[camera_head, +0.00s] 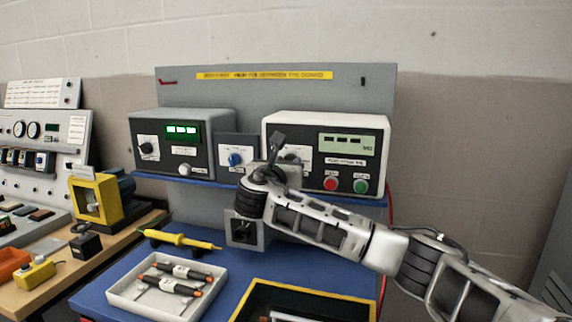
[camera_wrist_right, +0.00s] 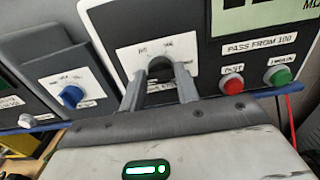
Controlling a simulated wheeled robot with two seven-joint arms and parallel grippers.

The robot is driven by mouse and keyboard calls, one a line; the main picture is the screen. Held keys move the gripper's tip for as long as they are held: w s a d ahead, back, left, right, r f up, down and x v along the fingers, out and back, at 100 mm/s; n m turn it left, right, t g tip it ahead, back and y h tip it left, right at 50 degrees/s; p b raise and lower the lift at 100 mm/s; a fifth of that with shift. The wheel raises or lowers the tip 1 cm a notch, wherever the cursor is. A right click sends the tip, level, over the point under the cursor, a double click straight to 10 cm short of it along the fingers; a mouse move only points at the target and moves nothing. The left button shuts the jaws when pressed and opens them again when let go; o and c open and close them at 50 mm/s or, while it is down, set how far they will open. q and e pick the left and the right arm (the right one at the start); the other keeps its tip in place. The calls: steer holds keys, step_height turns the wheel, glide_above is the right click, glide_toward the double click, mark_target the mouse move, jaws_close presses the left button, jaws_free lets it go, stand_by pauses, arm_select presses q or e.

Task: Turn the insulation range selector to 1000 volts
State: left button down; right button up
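The white-fronted tester (camera_head: 325,150) stands on the right of the blue shelf and has a grey display, a red button and a green button. Its dark selector knob (camera_wrist_right: 160,68) sits on a white label plate (camera_wrist_right: 180,48) in the right wrist view. The plate's markings are too blurred to read, and so is the knob's setting. My right gripper (camera_wrist_right: 160,84) reaches to this knob, one finger on each side of it. I cannot tell whether the fingers touch it. In the head view my right wrist partly hides the knob. My left gripper is out of view.
A red button (camera_wrist_right: 232,85) and a green button (camera_wrist_right: 278,75) sit right of the knob. A blue knob (camera_head: 235,159) on a small panel and a grey meter (camera_head: 172,142) stand to the left. Below are a white tray (camera_head: 118,288) of tools and a yellow-edged dark tray (camera_head: 305,291).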

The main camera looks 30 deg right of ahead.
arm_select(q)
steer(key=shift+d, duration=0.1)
arm_select(e)
steer(key=shift+m, duration=0.3)
arm_select(q)
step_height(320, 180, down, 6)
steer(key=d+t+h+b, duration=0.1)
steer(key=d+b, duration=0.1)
steer(key=b, duration=1.2)
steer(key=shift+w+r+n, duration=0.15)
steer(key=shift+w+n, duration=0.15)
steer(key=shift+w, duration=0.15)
arm_select(e)
steer(key=shift+f+m, duration=0.2)
steer(key=shift+m, duration=5.65)
steer(key=shift+f+m, duration=0.25)
steer(key=shift+m, duration=5.65)
steer(key=shift+f+m, duration=0.2)
steer(key=shift+m, duration=5.65)
